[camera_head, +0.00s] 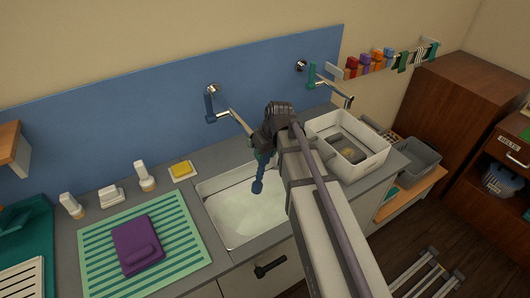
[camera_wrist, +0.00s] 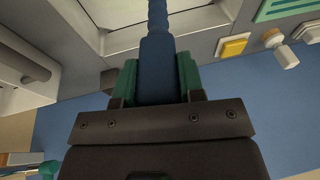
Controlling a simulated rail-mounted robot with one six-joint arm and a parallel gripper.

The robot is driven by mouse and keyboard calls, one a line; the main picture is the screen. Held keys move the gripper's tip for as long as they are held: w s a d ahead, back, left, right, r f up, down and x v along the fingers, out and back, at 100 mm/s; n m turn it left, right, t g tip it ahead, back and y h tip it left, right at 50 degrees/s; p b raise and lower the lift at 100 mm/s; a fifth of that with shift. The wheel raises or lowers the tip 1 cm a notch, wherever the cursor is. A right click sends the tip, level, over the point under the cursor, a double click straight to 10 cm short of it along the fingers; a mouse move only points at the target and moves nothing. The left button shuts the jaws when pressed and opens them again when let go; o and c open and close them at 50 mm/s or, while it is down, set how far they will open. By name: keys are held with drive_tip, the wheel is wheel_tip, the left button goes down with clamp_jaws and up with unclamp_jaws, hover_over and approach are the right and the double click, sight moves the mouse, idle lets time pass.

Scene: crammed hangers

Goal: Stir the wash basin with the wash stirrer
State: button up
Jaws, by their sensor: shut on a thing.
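The wash basin (camera_head: 225,181) is a white sunken sink in the grey counter, with pale, cloudy water (camera_head: 240,215) in it. The wash stirrer (camera_head: 257,186) is a dark blue stick that hangs down from my gripper (camera_head: 262,154) over the basin's back right part. I cannot tell whether its lower end touches the water. In the wrist view, the green fingers of my gripper (camera_wrist: 158,80) are shut on the stirrer's blue handle (camera_wrist: 156,50). My arm hides the basin's right side in the head view.
Two wall taps (camera_head: 210,105) (camera_head: 312,78) stand behind. A white tub (camera_head: 374,165) is on the right. A purple folded cloth (camera_head: 138,245) lies on a striped green mat (camera_head: 185,235) to the left. A yellow sponge (camera_head: 181,169) and bottles (camera_head: 145,177) sit behind the mat.

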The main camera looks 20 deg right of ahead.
drive_tip(key=b+x, duration=0.3)
drive_tip(key=s+b+x, duration=0.1)
drive_tip(key=b+x, duration=0.3)
drive_tip(key=s+d+b+x, duration=0.1)
drive_tip(key=b+x, duration=0.2)
drive_tip(key=x, duration=0.1)
drive_tip(key=shift+d+f+b, duration=0.1)
drive_tip(key=shift+f+b, duration=0.2)
drive_tip(key=shift+f, duration=0.2)
drive_tip(key=shift+f+b, duration=0.75)
drive_tip(key=shift+w+r, duration=0.1)
drive_tip(key=shift+r, duration=0.1)
idle(0.6)
